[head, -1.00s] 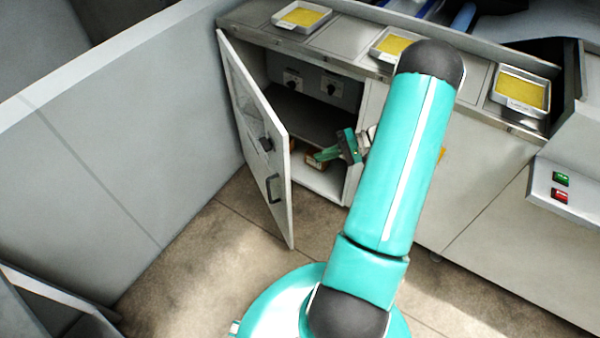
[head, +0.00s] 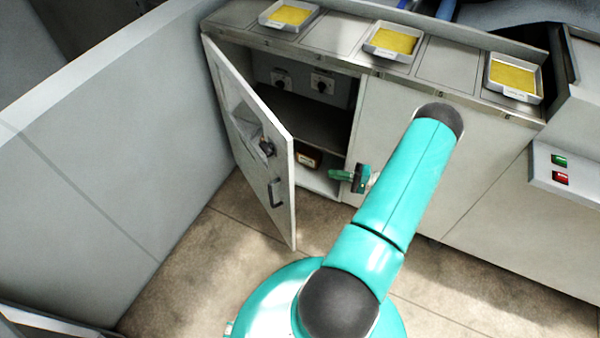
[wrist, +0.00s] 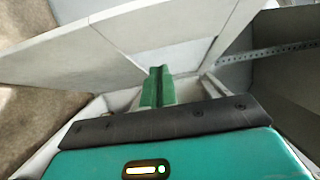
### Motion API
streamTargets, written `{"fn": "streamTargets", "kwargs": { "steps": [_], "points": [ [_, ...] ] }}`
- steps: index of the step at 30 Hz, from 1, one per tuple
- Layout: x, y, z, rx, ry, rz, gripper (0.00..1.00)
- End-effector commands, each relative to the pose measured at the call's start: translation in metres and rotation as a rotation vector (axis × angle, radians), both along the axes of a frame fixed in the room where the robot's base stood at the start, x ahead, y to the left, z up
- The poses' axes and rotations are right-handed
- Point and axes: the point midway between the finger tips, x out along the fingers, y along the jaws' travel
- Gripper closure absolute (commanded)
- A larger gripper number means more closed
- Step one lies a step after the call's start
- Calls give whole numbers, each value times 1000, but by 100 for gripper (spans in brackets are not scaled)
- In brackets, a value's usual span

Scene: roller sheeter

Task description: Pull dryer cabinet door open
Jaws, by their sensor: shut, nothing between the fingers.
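The dryer cabinet door (head: 252,150) is a pale grey panel hinged at its left side. It stands open at a wide angle and bears a dark handle (head: 275,192) and a dark latch (head: 266,148). My gripper (head: 335,174) is shut and empty. It sits at the right part of the cabinet opening, to the right of the door and apart from the handle. In the wrist view the green fingers (wrist: 157,88) are together, with a pale panel (wrist: 90,50) beyond them that looks like the door. The handle does not show in that view.
Inside the cabinet are a dark shelf (head: 300,118), rotary switches and a brown box (head: 308,155). A grey wall (head: 100,160) stands close to the left of the door. Trays of yellow material (head: 392,42) sit on the counter. Floor (head: 225,240) in front is clear.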

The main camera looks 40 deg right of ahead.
Motion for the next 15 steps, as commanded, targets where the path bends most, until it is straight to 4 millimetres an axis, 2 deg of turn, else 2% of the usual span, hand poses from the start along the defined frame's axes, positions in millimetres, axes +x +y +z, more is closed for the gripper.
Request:
{"fn": "streamTargets", "kwargs": {
  "steps": [5, 15],
  "points": [
    [11, 7, 0, 1, -1, 3, 100],
    [65, 44, 0, 1, 0, 5, 100]
  ]
}}
